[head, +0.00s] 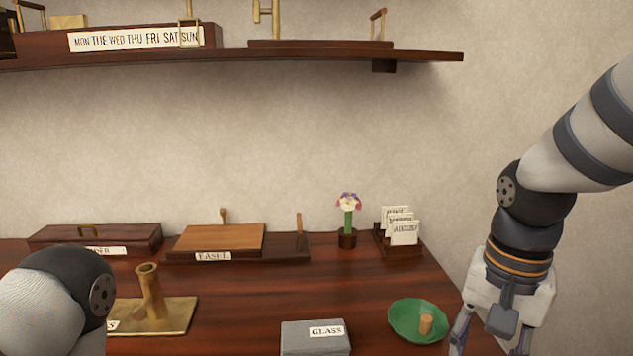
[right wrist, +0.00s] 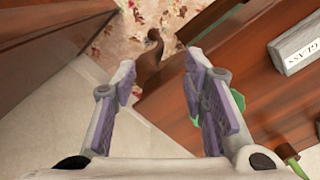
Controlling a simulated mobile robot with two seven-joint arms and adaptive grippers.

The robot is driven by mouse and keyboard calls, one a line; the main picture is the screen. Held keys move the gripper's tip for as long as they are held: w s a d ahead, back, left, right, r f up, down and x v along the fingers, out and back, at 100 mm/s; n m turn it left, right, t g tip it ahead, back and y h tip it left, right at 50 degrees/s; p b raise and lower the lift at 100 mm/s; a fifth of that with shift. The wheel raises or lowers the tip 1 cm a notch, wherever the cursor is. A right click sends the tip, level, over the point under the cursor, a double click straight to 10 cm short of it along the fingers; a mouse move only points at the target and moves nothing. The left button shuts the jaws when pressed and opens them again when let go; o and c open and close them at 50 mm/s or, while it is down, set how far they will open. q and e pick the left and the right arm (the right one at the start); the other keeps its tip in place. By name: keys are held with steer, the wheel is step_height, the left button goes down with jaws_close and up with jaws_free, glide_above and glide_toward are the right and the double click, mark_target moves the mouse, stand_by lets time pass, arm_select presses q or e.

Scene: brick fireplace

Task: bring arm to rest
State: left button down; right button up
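My right gripper (head: 492,343) hangs down at the right side of the dark wooden table in the head view, just right of a green dish (head: 408,334). Its fingertips are cut off by the bottom edge. In the right wrist view the gripper (right wrist: 160,66) has its two purple-padded fingers wide apart with nothing between them. Beyond them are the table's edge and the floor. Of my left arm, only a rounded grey and black joint shows at the lower left of the head view; my left gripper is out of sight.
The table (head: 380,285) holds a grey GLASS box (head: 305,340), a brass stand (head: 178,314), an EASEL board (head: 222,238), a dark box (head: 140,236), a flower (head: 348,220) and a card rack (head: 404,234). A shelf (head: 330,58) spans above. A patterned rug (right wrist: 150,18) lies below.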

steer(key=s+f+n+g, duration=0.1)
steer(key=s+f+n, duration=0.3)
steer(key=f, duration=1.4)
steer(key=s+f+n, duration=0.1)
steer(key=s+f, duration=0.2)
steer(key=s, duration=0.3)
steer(key=s+d+f+n, duration=0.1)
steer(key=s+f, duration=0.3)
steer(key=s, duration=0.3)
steer(key=s+f+n, duration=0.1)
steer(key=s+f, duration=0.2)
steer(key=s, duration=0.3)
steer(key=shift+s+d+f, duration=0.15)
steer(key=shift+s+f, duration=0.15)
steer(key=shift+w, duration=0.1)
